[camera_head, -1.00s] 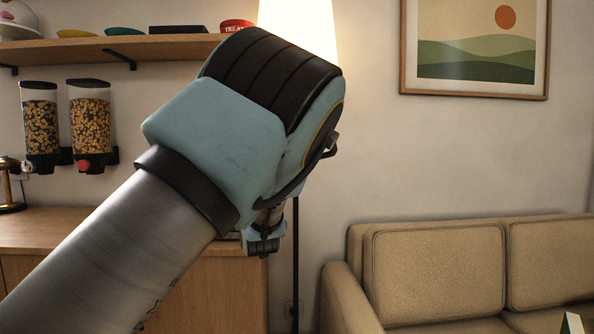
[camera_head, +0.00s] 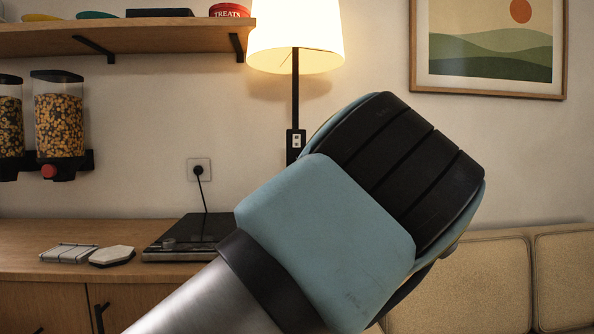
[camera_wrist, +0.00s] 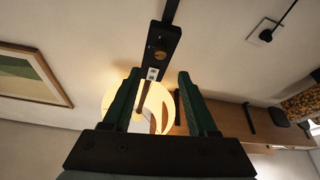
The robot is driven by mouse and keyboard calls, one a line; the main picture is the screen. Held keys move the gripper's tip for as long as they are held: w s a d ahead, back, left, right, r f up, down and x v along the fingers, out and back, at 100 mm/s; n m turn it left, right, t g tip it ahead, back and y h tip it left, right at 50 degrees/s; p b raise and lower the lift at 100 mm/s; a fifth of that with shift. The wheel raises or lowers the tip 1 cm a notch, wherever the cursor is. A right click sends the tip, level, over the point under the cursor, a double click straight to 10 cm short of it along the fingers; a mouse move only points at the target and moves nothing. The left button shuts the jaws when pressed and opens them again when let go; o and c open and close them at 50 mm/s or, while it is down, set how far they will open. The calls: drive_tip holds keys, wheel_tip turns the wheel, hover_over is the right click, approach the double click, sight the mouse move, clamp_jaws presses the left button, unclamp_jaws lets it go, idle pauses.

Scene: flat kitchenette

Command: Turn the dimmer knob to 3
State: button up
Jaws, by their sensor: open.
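The dimmer is a dark box (camera_head: 296,139) on the floor lamp's black pole, with a small pale panel on its face. Its lower part is hidden behind my arm in the head view. I cannot read the setting. My gripper (camera_wrist: 159,74) is open and empty, its two green fingers apart, not closed on the knob. In the head view my gripper is hidden behind my arm.
The lit lampshade (camera_head: 295,38) is above the box. A wooden counter (camera_head: 60,236) with a hotplate (camera_head: 180,238) stands to the left, under a shelf (camera_head: 120,38) and food dispensers (camera_head: 59,120). A beige sofa (camera_head: 480,285) is at the right.

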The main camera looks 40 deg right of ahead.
drive_tip(key=p+x, duration=0.1)
drive_tip(key=x, duration=0.8)
drive_tip(key=shift+w, duration=0.2)
drive_tip(key=shift+d, duration=0.1)
clamp_jaws()
